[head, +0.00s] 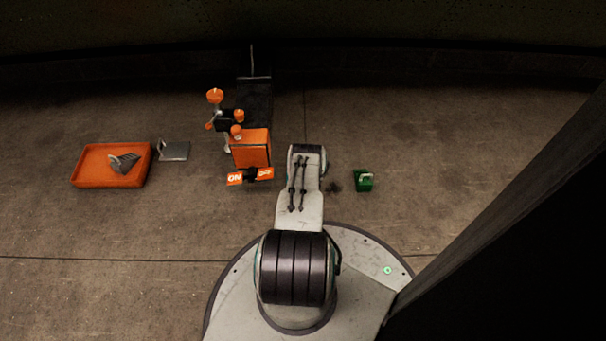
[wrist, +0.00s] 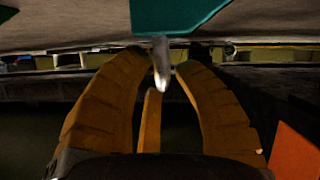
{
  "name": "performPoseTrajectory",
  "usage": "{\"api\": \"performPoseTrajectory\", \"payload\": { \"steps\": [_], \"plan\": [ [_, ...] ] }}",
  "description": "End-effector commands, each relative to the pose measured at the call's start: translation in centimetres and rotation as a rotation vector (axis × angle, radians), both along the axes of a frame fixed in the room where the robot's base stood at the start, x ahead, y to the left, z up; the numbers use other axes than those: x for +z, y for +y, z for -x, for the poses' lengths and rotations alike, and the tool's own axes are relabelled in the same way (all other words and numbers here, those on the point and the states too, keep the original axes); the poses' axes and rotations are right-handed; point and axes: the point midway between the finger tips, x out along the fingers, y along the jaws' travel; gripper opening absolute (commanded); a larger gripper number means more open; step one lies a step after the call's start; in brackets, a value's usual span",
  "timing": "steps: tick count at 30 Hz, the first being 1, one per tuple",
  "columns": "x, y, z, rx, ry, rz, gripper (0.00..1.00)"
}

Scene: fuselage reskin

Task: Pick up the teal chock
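The teal chock (wrist: 178,15) shows at the top edge of the wrist view, cut off by the frame, against the grey-brown floor. A pale grey handle (wrist: 161,64) reaches from it toward my gripper (wrist: 160,68). My gripper's orange-brown fingers stand apart, with the handle between their tips and gaps visible at its sides. I cannot see firm contact. In the head view my gripper is hidden behind my arm. A green block (head: 364,181) with a pale handle stands right of my arm there; I cannot tell whether it is the same chock.
An orange tray (head: 83,170) holding a grey piece (head: 123,162) lies at the left, beside a flat grey plate (head: 174,150). The floor right of the green block is clear.

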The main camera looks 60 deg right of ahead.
Motion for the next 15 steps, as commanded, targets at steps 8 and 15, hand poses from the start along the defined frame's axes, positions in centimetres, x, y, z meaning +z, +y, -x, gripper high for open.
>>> {"api": "performPoseTrajectory", "payload": {
  "steps": [8, 15],
  "plan": [
    [0.03, -0.03, -0.02, 0.0, 0.0, 0.0, 0.01],
    [0.03, -0.03, -0.02, 0.0, 0.0, 0.0, 0.0]
  ]
}}
